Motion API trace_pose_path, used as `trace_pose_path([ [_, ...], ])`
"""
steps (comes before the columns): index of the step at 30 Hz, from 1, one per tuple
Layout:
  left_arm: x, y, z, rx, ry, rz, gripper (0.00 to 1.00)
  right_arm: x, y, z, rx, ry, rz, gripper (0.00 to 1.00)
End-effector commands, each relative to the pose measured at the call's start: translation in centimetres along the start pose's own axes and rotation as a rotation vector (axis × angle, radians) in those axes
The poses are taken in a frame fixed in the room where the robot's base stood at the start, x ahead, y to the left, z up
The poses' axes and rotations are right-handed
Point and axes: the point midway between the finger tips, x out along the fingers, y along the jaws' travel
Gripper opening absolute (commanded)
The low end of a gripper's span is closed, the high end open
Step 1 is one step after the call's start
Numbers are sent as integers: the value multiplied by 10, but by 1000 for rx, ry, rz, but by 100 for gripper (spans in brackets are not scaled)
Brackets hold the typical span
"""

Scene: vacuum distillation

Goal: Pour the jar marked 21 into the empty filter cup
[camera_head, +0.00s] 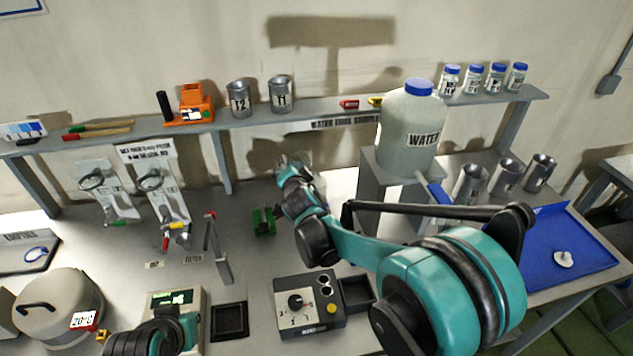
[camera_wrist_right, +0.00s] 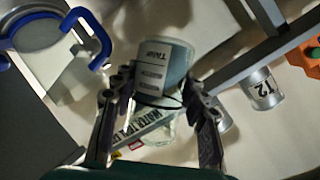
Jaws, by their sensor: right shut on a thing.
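My right gripper (camera_head: 290,163) is raised over the back of the bench, below the shelf edge. In the right wrist view its fingers (camera_wrist_right: 160,95) are shut on a clear, jar-like vessel (camera_wrist_right: 172,55) with a printed white label. I cannot read a 21 on it. In the head view the vessel is mostly hidden by the gripper. Four-sided views of its contents are lacking, so I cannot tell how full it is. Metal cups (camera_head: 470,183) stand at the right; I cannot tell whether one is the filter cup. My left gripper is not in view.
The shelf holds metal cups T2 (camera_head: 240,98) and T1 (camera_head: 281,94), an orange device (camera_head: 196,103) and blue-capped jars (camera_head: 450,80). A large WATER bottle (camera_head: 410,135) stands right of my gripper. A control box (camera_head: 309,304) and blue tray (camera_head: 575,240) are nearer.

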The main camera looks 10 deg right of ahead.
Motion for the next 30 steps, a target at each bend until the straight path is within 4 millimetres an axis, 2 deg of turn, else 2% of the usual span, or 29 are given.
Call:
trace_pose_path([
  [30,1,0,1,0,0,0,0,-1,-5,-2,126,-17,-52,7],
])
